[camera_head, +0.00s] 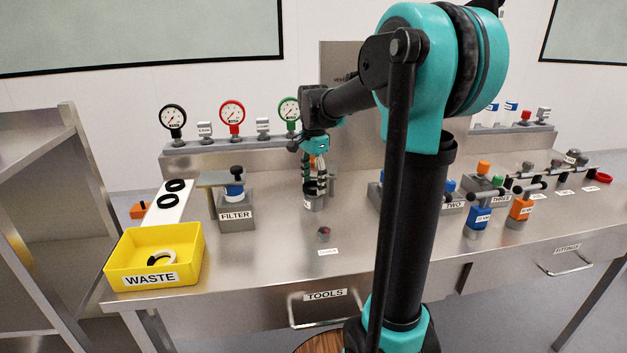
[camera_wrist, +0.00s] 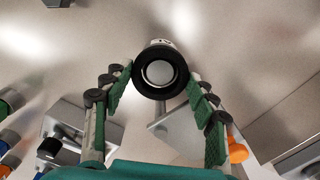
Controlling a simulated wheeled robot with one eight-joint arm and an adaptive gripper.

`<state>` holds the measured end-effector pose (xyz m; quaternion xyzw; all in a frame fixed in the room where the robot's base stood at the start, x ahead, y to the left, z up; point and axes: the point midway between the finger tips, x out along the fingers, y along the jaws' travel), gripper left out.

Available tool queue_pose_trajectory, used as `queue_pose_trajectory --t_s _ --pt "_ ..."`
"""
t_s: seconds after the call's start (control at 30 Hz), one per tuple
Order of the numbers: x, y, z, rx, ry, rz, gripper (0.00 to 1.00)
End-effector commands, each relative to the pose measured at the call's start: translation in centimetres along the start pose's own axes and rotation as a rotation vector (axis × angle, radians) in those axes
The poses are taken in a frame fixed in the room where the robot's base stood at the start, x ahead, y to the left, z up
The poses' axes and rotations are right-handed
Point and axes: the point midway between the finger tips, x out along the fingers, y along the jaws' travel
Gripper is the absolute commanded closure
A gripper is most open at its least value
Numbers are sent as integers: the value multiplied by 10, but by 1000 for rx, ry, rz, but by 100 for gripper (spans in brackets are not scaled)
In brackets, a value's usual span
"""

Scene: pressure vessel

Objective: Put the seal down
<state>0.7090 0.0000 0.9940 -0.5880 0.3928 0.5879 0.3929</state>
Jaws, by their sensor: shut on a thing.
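The seal (camera_wrist: 138,84) is a black ring between my gripper's fingertips (camera_wrist: 160,82) in the wrist view. My gripper is shut on it from both sides. A pale round top shows through the middle of the ring, and a white labelled body (camera_wrist: 158,43) shows just beyond it. I cannot tell whether the seal rests on that body or is above it. In the head view my gripper (camera_head: 314,186) points down over a small labelled fixture (camera_head: 314,203) at the middle of the bench; the seal is hard to make out there.
A white board (camera_head: 163,216) with two black rings stands left, behind the yellow WASTE bin (camera_head: 119,259), which holds a pale and dark ring. The FILTER stand (camera_head: 236,214) is left of my gripper. A small dark part with red (camera_head: 324,233) lies in front. Valves (camera_head: 478,217) stand right.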

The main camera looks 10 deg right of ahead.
Motion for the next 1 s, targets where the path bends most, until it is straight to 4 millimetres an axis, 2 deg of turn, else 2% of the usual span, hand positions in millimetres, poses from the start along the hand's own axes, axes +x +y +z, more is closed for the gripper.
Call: queue_pose_trajectory --t_s 0.27,0.3,0.33,0.73,0.87,1.0 --pt "5 0 0 0 0 0 69" --pt "5 0 0 0 0 0 37" --pt "5 0 0 0 0 0 34" --pt "-1 0 0 0 0 0 34" --pt "-18 0 0 0 0 0 34" --pt "-47 0 0 0 0 0 34"
